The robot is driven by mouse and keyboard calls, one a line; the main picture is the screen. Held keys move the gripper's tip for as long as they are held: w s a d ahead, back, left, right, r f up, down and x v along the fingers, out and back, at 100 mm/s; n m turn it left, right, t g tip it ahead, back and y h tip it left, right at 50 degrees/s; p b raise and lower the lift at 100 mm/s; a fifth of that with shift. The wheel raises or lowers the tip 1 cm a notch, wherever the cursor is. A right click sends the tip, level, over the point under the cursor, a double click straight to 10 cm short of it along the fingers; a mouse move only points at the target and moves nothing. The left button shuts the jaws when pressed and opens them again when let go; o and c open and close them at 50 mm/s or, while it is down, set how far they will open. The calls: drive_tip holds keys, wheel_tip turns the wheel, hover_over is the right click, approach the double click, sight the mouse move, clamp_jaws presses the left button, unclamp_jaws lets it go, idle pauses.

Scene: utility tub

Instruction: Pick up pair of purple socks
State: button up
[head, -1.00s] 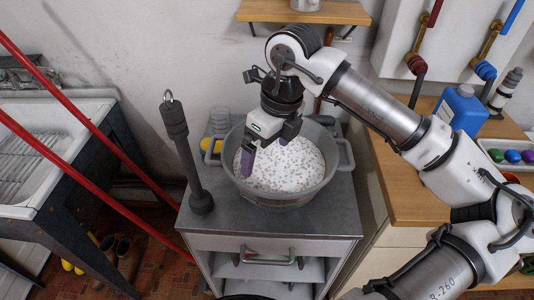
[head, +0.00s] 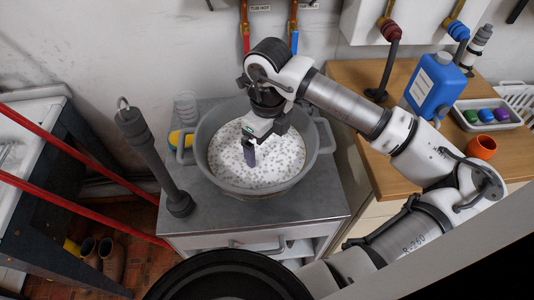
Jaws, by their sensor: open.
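A grey two-handled tub (head: 204,130) stands on the grey top of a cabinet in the head view. It is filled with a white, grey-speckled surface that looks like suds. My gripper (head: 262,146) is open and points down over the middle of the tub, close to the white surface. The other finger is partly hidden by the gripper body, and I cannot tell whether the tips touch the surface.
A dark upright cylinder with a ring (head: 155,160) stands left of the tub, near a yellow sponge (head: 181,139). A blue jug (head: 433,88), a tray of coloured pieces (head: 488,116) and an orange cup (head: 481,147) are on the right counter. A black round rim (head: 230,262) fills the bottom.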

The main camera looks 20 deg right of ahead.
sight(267, 151)
drive_tip(key=shift+w+f+p, duration=0.15)
drive_tip(key=shift+f+p, duration=0.95)
drive_tip(key=shift+f, duration=1.55)
drive_tip(key=c, duration=1.1)
drive_tip(key=shift+r, duration=0.1)
drive_tip(key=shift+c, duration=0.2)
